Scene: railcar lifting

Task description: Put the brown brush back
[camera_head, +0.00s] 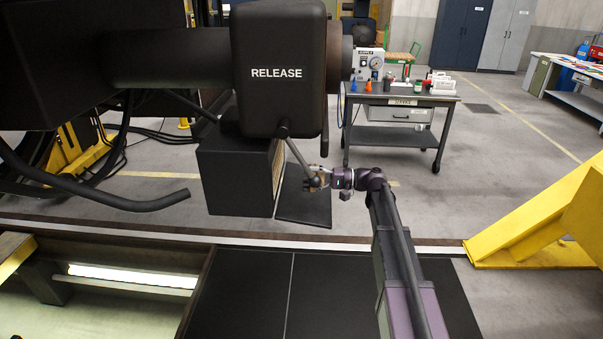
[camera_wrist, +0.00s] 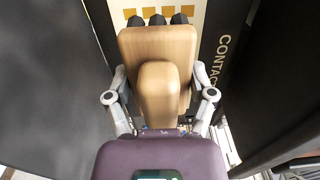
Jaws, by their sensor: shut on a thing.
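The brown brush (camera_wrist: 159,90), a wooden block with a rounded grip, is between the fingers of my gripper (camera_wrist: 160,80) in the wrist view. My gripper is shut on it. In the head view my gripper (camera_head: 322,178) is beside the right side of a black box under the railcar, and only a small brown patch of the brush shows there. Whether the brush touches the panel cannot be told.
The black box (camera_head: 235,175) hangs below the "RELEASE" block (camera_head: 277,100), with a lever slanting down near my gripper. A grey cart (camera_head: 400,138) with bottles and a gauge box stands behind. A yellow stand (camera_head: 545,225) is at right. Open floor lies between cart and stand.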

